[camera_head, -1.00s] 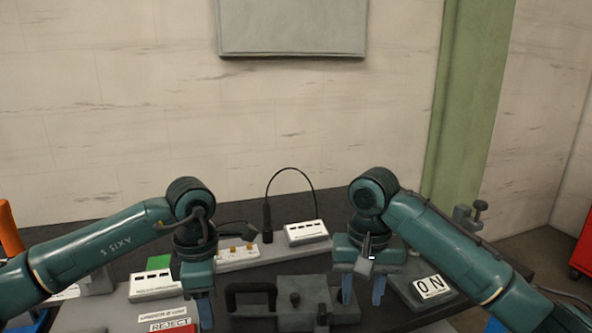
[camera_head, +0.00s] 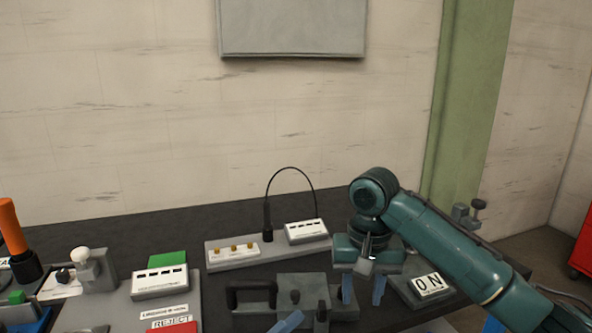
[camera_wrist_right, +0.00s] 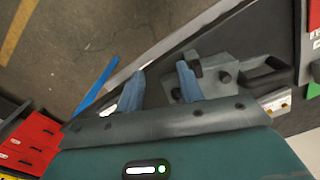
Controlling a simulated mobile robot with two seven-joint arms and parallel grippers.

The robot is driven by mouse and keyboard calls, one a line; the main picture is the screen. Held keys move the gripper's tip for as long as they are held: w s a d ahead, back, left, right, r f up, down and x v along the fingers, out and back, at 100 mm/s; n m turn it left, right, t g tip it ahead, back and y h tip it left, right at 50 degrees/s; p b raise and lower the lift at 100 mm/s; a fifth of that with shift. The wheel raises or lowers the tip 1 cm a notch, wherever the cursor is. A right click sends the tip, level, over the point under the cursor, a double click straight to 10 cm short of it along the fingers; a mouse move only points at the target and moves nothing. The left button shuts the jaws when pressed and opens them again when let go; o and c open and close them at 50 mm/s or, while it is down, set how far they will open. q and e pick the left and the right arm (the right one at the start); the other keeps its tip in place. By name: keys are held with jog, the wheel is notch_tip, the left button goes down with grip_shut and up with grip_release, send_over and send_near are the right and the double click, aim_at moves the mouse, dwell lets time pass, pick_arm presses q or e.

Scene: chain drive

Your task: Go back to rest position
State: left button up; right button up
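My right gripper (camera_head: 362,292) hangs fingers-down over the right part of the dark bench (camera_head: 130,225). It is beside a grey fixture (camera_head: 303,288) with a black handle. In the right wrist view my right gripper (camera_wrist_right: 158,82) has its two blue fingers apart with nothing between them. The grey fixture (camera_wrist_right: 221,74) is beyond the fingers there. My left arm is out of the head view, except for what looks like one blue fingertip (camera_head: 287,321) at the bottom edge. Whether that gripper is open is hidden.
A white-labelled box (camera_head: 307,231) with a black cable stands at the back. An ON sign (camera_head: 431,285) is right of my right gripper. A REJECT label (camera_head: 172,327) and an orange-handled tool (camera_head: 11,228) are on the left.

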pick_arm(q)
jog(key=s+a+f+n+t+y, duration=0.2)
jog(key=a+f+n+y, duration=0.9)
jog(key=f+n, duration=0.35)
pick_arm(e)
jog(key=s+a+f+n+t+y, duration=0.1)
jog(key=s+a+f+t+y, duration=0.2)
jog(key=f, duration=0.7)
jog(key=s+a+f+n+t+y, duration=0.1)
jog(key=s+a+f+y, duration=0.3)
jog(key=f, duration=0.7)
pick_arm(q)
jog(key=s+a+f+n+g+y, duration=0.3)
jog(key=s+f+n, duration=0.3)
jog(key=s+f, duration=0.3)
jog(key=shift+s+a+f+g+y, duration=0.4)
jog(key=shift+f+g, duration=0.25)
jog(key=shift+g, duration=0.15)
pick_arm(e)
jog(key=s+d+f+n+t+h, duration=0.1)
jog(key=s+d+f+t+h, duration=0.1)
jog(key=s+d, duration=0.3)
jog(key=s+d+f+n+t+h, duration=0.1)
jog(key=s+d+f+t, duration=0.2)
jog(key=s, duration=0.6)
jog(key=shift+d+f+t+h, duration=0.2)
jog(key=shift+d+t+h, duration=0.2)
jog(key=shift+d+t, duration=0.55)
